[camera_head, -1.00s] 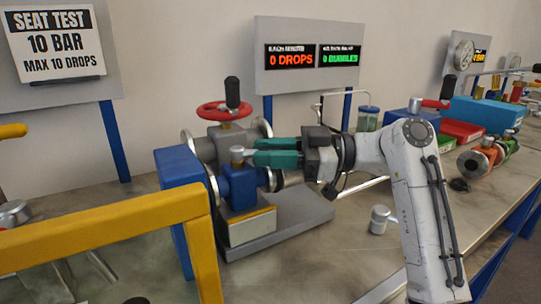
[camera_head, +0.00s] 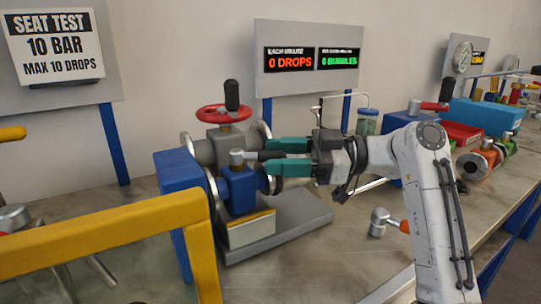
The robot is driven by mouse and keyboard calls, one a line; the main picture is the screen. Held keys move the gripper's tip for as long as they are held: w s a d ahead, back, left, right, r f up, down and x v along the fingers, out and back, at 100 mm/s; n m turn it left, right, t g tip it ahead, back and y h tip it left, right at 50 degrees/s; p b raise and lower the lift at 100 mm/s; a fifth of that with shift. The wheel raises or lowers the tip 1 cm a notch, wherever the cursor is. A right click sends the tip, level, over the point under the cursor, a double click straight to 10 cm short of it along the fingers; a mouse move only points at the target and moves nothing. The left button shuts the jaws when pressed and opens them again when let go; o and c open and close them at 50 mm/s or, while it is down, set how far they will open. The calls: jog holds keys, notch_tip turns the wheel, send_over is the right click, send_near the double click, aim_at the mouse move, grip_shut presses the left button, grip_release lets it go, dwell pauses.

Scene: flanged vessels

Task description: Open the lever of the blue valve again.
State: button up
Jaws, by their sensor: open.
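The blue valve (camera_head: 240,188) is held in the test fixture, with a grey stem cap (camera_head: 237,157) on top. A grey lever (camera_head: 262,155) runs right from the cap, roughly in line with my fingers. My gripper (camera_head: 266,156) has two teal fingers pointing left. They are apart, one above and one below the lever in the picture, with the lever between them. Whether either finger touches the lever cannot be told. The lever's right end is hidden by my gripper.
A blue block (camera_head: 179,170) and red handwheel (camera_head: 224,113) flank the valve. A yellow frame (camera_head: 110,230) crosses the front left. The display board (camera_head: 310,57) reads 0 drops and 0 bubbles. A loose grey-headed part (camera_head: 379,221) with an orange-red handle lies on the bench.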

jog(key=d, duration=0.8)
jog(key=shift+w+d, duration=0.3)
jog(key=shift+w, duration=0.05)
